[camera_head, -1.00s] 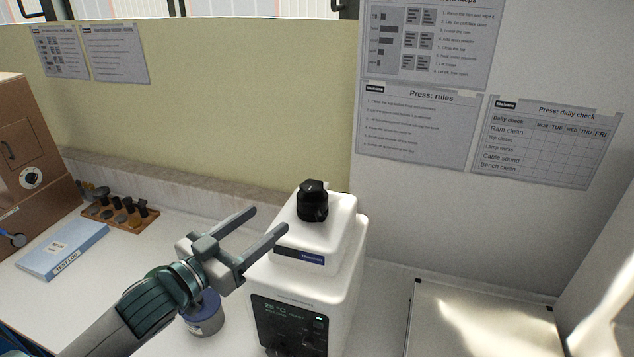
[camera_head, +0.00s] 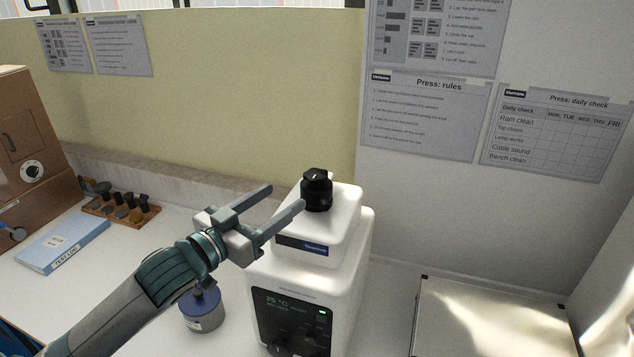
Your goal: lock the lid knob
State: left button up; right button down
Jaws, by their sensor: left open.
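The black lid knob (camera_head: 317,189) stands on top of the white machine (camera_head: 343,262). A pale line shows on the knob's top. My left gripper (camera_head: 287,199) is open and empty. Its two grey fingers point up and right toward the knob, with the tips just left of it. The knob looks clear of the fingers, though the exact gap in depth cannot be told. The nearer finger covers part of the machine's lid in this view. My right gripper is not in view.
A jar with a blue lid (camera_head: 202,308) stands left of the machine, below my left arm. A blue test log (camera_head: 64,244) and a wooden rack (camera_head: 122,209) lie further left. A pale flat-topped box (camera_head: 490,318) stands at the right.

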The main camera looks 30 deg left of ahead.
aim_at(312, 176)
pick_arm(q)
jog(key=shift+w+d+f+b, duration=0.1)
jog(key=shift+w+d+b, duration=0.05)
jog(key=shift+w+b, duration=0.85)
jog(key=shift+w+r+p, duration=0.4)
jog(key=shift+w+p, duration=0.25)
jog(key=shift+p, duration=0.15)
jog(key=w+p, duration=0.1)
jog(key=w, duration=0.1)
jog(key=w+d+p, duration=0.1)
jog(key=w, duration=0.2)
jog(key=w+p, duration=0.1)
jog(key=w, duration=0.2)
jog(key=shift+d+f, duration=0.1)
jog(key=shift+d, duration=0.25)
jog(key=shift+w+d+f+p, duration=0.1)
jog(key=shift+w+p, duration=0.1)
jog(key=shift+w, duration=0.25)
jog(key=shift+w+d+f+p, duration=0.1)
jog(key=shift+w+p, duration=0.05)
jog(key=shift+w, duration=0.3)
jog(key=shift+c, duration=0.7)
jog(key=c, duration=0.9)
